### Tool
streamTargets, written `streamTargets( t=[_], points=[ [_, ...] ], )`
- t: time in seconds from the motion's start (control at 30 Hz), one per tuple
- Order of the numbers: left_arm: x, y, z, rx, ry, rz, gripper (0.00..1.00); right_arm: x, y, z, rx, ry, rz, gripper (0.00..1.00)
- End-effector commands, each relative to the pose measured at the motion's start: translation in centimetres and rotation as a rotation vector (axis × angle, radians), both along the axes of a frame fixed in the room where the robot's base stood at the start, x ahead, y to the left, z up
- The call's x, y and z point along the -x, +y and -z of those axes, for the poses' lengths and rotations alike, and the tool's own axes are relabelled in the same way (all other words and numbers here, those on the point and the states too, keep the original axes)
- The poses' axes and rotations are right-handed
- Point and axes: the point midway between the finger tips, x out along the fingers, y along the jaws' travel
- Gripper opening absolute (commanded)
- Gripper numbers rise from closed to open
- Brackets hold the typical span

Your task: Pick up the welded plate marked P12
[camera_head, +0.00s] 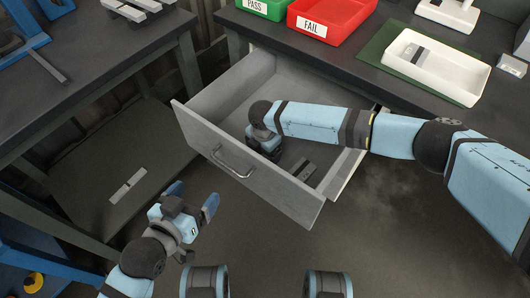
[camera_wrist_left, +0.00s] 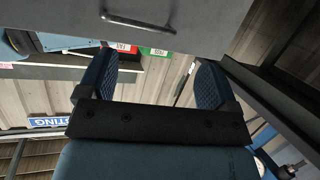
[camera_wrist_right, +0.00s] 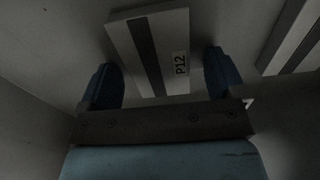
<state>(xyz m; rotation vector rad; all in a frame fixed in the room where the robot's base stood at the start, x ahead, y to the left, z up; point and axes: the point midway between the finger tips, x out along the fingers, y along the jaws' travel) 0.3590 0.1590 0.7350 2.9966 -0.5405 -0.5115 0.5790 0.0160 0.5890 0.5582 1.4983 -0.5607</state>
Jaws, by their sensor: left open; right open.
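The welded plate marked P12 (camera_wrist_right: 148,45) lies on the drawer floor in the right wrist view, grey with a dark band and a white label. My right gripper (camera_wrist_right: 163,80) is open, its fingers apart around the plate's near end; contact is not clear. In the head view my right gripper (camera_head: 267,150) reaches down inside the open drawer (camera_head: 258,183), and I cannot make out the P12 marking there. My left gripper (camera_head: 192,203) is open and empty in front of the drawer; its spread fingers show in the left wrist view (camera_wrist_left: 155,80).
A second plate (camera_wrist_right: 296,38) lies right of P12; a plate (camera_head: 304,170) shows in the drawer's right part. A green PASS bin (camera_head: 263,8), red FAIL bin (camera_head: 325,18) and white tray (camera_head: 430,72) stand on the bench. The drawer walls surround my right gripper.

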Motion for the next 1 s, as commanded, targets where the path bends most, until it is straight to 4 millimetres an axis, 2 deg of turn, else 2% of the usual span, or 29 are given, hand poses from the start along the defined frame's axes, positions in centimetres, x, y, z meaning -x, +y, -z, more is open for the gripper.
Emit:
streamTargets(
  t=[0.13, 0.17, 0.4, 0.47, 0.5, 0.77, 1.0],
  points=[
    [0.0, -0.1, 0.0, -0.001, 0.002, 0.003, 0.85, 0.0, 0.0, -0.1, -0.001, -0.001, 0.0, 0.89],
    [0.0, -0.1, 0.1, -0.001, 0.005, 0.003, 0.85, 0.0, 0.0, -0.1, -0.001, -0.001, 0.0, 0.85],
    [0.2, -0.1, 0.4, 0.001, 0.014, 0.0, 0.85, 0.0, 0.0, -0.1, -0.001, -0.001, 0.0, 0.3],
    [0.2, -0.1, 0.4, 0.002, 0.014, -0.002, 0.85, 0.0, 0.0, -0.1, -0.001, -0.001, 0.0, 0.16],
    [0.2, -0.1, 0.4, 0.003, 0.014, -0.003, 0.85, -0.1, 0.1, -0.2, -0.002, -0.001, 0.0, 0.12],
    [0.1, -0.2, 0.3, 0.008, 0.016, -0.008, 0.85, -0.1, 0.1, -0.4, -0.002, -0.001, 0.0, 0.12],
    [0.3, 0.3, 0.5, -0.016, 0.045, -0.013, 0.85, -0.1, 0.1, -2.5, -0.003, -0.003, -0.001, 0.12]
  ],
)
